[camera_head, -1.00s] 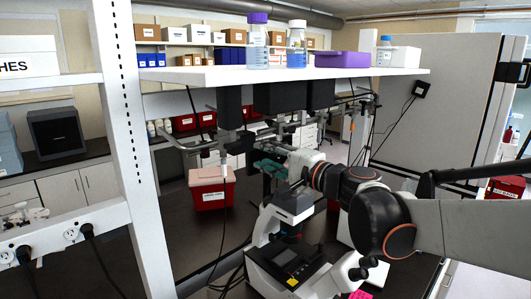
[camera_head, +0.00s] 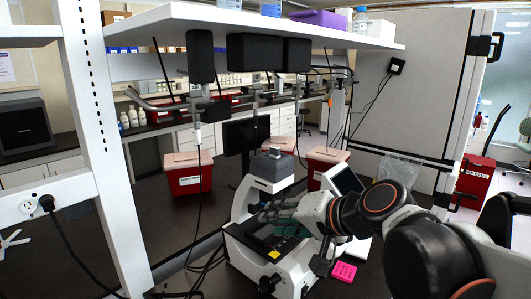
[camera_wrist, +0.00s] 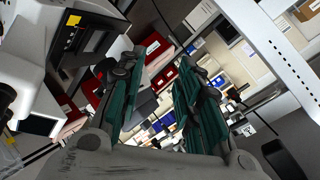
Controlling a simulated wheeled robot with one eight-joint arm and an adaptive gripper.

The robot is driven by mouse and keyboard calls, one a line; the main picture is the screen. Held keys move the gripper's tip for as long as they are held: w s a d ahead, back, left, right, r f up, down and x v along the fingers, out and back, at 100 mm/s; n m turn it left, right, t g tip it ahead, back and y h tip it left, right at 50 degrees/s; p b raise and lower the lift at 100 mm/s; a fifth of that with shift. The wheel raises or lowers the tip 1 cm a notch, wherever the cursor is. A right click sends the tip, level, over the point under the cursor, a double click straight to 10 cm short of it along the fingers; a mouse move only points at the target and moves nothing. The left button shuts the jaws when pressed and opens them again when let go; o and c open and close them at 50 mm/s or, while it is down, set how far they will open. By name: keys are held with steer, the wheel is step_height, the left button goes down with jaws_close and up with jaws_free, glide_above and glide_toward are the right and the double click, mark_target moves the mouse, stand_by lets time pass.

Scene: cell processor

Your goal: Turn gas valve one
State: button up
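Grey metal pipe fittings with valve-like outlets hang under the white shelf in the head view: a left one (camera_head: 194,98), a middle one (camera_head: 256,97) and a right one (camera_head: 336,88). I cannot tell which is gas valve one; no label is readable. My gripper (camera_head: 268,214), with teal finger pads, is in front of the microscope, well below the fittings and apart from them. In the wrist view my gripper (camera_wrist: 158,62) has its two fingers spread with nothing between them. No valve is clearly visible between the fingers there.
A white microscope (camera_head: 245,205) stands on the dark bench beside my gripper. Red bins (camera_head: 187,180) stand behind. The white shelf (camera_head: 240,24) overhangs the fittings, a white post (camera_head: 100,150) stands left, and a black cable (camera_head: 200,200) hangs down. A pink note pad (camera_head: 344,272) lies in front.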

steer(key=s+d+f+n+h+b, duration=0.1)
steer(key=s+d+f+h+b, duration=0.1)
steer(key=s+d+f, duration=0.3)
steer(key=s+d+f+n+g+h+b, duration=0.1)
steer(key=s+d+f+h+b, duration=0.2)
steer(key=f, duration=0.7)
steer(key=s+d+f+n+g+h+b, duration=0.1)
steer(key=s+d+f+h+b, duration=0.2)
steer(key=s+d+f+b, duration=0.2)
steer(key=s+d+f, duration=0.2)
steer(key=d+f, duration=0.1)
steer(key=d, duration=0.1)
steer(key=shift+f, duration=0.2)
